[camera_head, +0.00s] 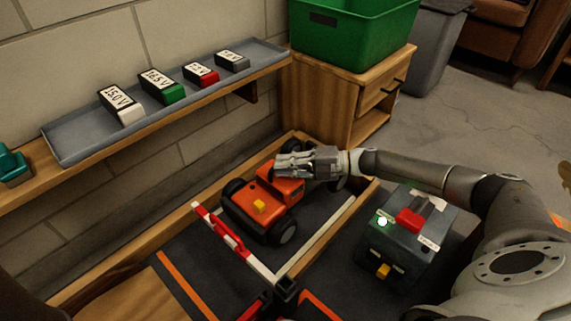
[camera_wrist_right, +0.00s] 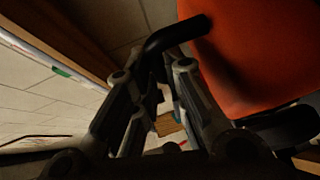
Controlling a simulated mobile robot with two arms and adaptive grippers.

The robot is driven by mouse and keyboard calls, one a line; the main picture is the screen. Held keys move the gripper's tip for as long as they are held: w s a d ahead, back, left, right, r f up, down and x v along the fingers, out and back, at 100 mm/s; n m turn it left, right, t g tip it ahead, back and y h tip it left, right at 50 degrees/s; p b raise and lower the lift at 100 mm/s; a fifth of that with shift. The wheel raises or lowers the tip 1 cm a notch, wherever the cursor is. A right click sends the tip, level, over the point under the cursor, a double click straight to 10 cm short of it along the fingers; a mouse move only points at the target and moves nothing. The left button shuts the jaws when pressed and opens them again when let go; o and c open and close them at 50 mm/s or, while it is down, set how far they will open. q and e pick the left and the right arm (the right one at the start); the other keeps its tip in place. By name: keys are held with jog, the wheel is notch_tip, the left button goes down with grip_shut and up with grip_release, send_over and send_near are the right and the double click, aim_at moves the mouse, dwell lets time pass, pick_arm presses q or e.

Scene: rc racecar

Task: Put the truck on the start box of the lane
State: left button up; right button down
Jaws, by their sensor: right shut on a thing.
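The orange truck (camera_head: 258,205) with black wheels and a yellow block on top is in the walled lane, behind a red and white barrier (camera_head: 230,238). It appears to stand on the dark floor of the boxed end, beside a white line (camera_head: 320,235); exact wheel contact is unclear. My right gripper (camera_head: 288,164) is at the truck's far end, shut on it. In the right wrist view, the fingers (camera_wrist_right: 163,75) close around a black bar (camera_wrist_right: 178,34) beside the orange body (camera_wrist_right: 250,55). My left gripper is not in view.
A grey box (camera_head: 405,235) with a red switch and a green light stands right of the lane. A wall shelf holds a tray (camera_head: 75,145) with several labelled battery packs. A wooden cabinet (camera_head: 335,100) with a green bin (camera_head: 350,35) stands behind.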

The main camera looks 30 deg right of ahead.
jog(key=shift+w+f+b, duration=0.15)
jog(key=shift+f+b, duration=0.4)
jog(key=shift+f, duration=0.45)
